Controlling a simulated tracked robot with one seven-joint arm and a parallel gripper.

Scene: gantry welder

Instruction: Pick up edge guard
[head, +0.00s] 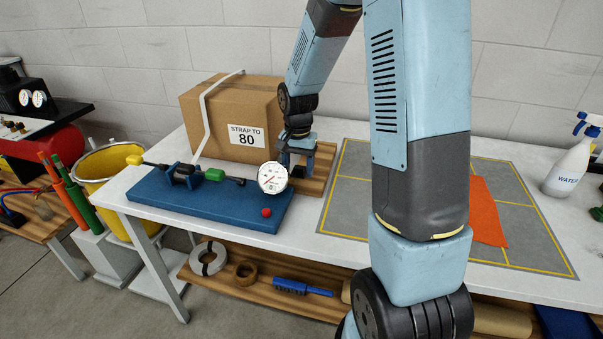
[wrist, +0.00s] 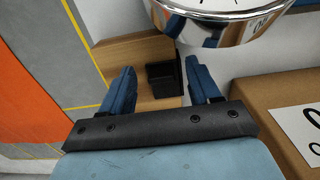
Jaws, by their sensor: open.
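The edge guard looks to be the small black angled piece (wrist: 164,80) on the wooden board (wrist: 120,50) in the wrist view. My gripper (wrist: 160,68) is open, with its two blue fingers on either side of the black piece in that picture. I see no contact between fingers and piece, and the height gap is hard to judge. In the head view my gripper (head: 297,158) points down over the wooden board (head: 322,168), just right of the cardboard box. A dark patch (head: 298,171) below it may be the same piece, partly hidden by the gauge and fingers.
A round gauge (head: 272,178) on the blue strapping base (head: 215,202) stands very close to my gripper; its chrome rim (wrist: 225,32) crosses the wrist view's top. The cardboard box (head: 235,115) is close beside. A grey mat (head: 345,200) and orange sheet (head: 487,212) lie right.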

